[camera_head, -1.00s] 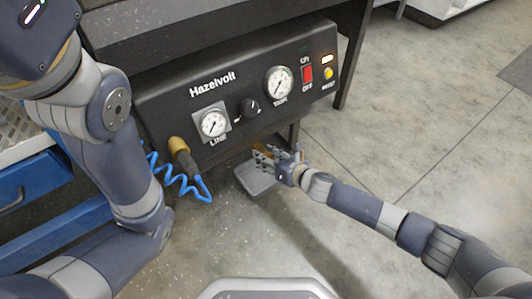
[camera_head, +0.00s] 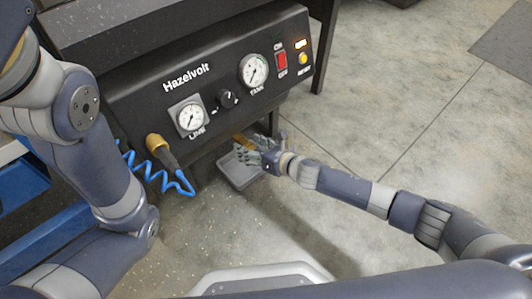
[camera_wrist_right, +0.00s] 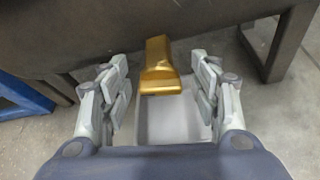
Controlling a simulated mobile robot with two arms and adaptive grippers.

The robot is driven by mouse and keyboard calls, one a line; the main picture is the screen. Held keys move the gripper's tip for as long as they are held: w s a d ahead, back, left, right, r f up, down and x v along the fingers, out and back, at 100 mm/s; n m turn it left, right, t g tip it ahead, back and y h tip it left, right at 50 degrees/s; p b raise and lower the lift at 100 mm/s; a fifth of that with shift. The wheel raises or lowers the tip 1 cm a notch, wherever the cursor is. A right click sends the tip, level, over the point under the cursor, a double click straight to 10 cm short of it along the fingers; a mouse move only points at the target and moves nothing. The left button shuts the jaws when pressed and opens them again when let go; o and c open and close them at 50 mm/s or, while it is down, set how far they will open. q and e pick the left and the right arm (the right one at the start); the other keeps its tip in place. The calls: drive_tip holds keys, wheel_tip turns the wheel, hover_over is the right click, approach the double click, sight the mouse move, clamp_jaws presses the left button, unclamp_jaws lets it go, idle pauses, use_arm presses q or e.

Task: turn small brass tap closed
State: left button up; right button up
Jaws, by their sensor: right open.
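The small brass tap (camera_wrist_right: 160,68) shows in the right wrist view as a gold lever under the dark panel's lower edge. In the head view only a bit of the brass tap (camera_head: 241,139) shows, beside my right gripper's fingers. My right gripper (camera_head: 254,153) is open below the panel. In the wrist view its two fingers (camera_wrist_right: 160,92) stand on either side of the tap, with a visible gap on each side. My left arm comes in at the left of the head view; its gripper is out of the picture.
The black Hazelvolt panel (camera_head: 205,100) carries two gauges, a knob and a red switch. A brass fitting with a blue coiled hose (camera_head: 150,172) hangs at its left. A grey tray (camera_head: 240,178) lies below the tap. Open floor is at the right.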

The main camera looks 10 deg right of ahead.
drive_tip(key=v, duration=1)
drive_tip(key=shift+s, duration=0.2)
drive_tip(key=shift+d, duration=0.15)
drive_tip(key=shift+c, duration=0.3)
